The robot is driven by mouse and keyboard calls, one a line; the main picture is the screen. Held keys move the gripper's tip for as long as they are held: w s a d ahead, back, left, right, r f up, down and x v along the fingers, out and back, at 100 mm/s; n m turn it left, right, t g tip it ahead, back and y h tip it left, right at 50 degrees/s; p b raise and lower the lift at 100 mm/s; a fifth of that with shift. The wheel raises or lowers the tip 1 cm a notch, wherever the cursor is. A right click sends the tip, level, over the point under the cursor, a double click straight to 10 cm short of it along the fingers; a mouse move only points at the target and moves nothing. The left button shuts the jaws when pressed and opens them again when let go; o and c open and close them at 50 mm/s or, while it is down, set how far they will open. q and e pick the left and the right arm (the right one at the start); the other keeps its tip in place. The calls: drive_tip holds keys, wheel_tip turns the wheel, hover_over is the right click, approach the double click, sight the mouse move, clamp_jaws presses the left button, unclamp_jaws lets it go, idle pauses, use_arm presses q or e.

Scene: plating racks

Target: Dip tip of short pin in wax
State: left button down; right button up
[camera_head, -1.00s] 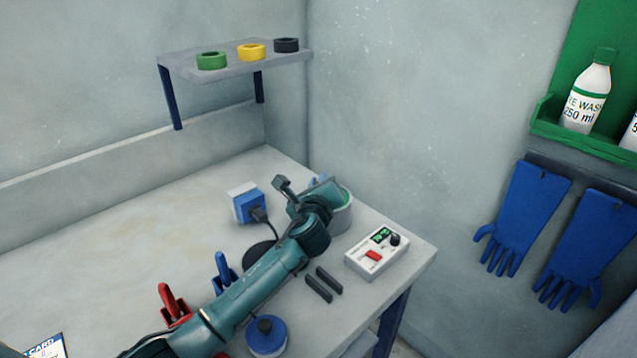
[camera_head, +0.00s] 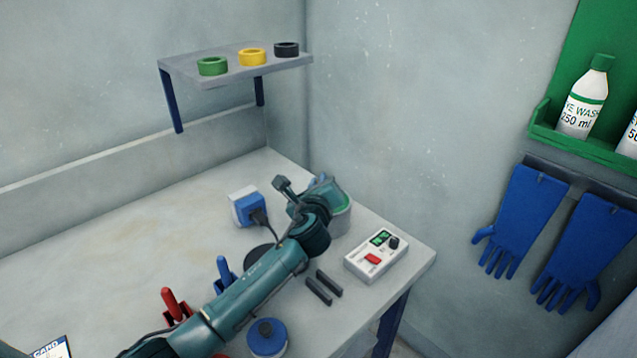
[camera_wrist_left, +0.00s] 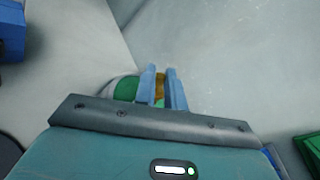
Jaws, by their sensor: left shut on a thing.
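The wax pot (camera_head: 342,219) is a pale grey cylinder at the back right of the bench, mostly behind my left gripper. In the left wrist view its pale rim and green inside (camera_wrist_left: 125,89) show under the fingers. My left gripper (camera_head: 325,184) is over the pot. In the wrist view its two blue fingers (camera_wrist_left: 162,84) are shut on a brass-coloured piece (camera_wrist_left: 160,86), which looks like the short pin. The pin's tip is hidden, so I cannot tell whether it touches the wax. My right gripper is not in view.
A white control box (camera_head: 377,255) stands right of the pot. A blue and white block (camera_head: 246,207) is to its left. Two dark bars (camera_head: 323,286), a blue round container (camera_head: 267,338) and red (camera_head: 172,305) and blue (camera_head: 224,272) holders lie near my arm.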

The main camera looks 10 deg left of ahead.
use_arm(q)
drive_tip(key=shift+r+p, duration=1.35)
drive_tip(key=shift+r, duration=1.55)
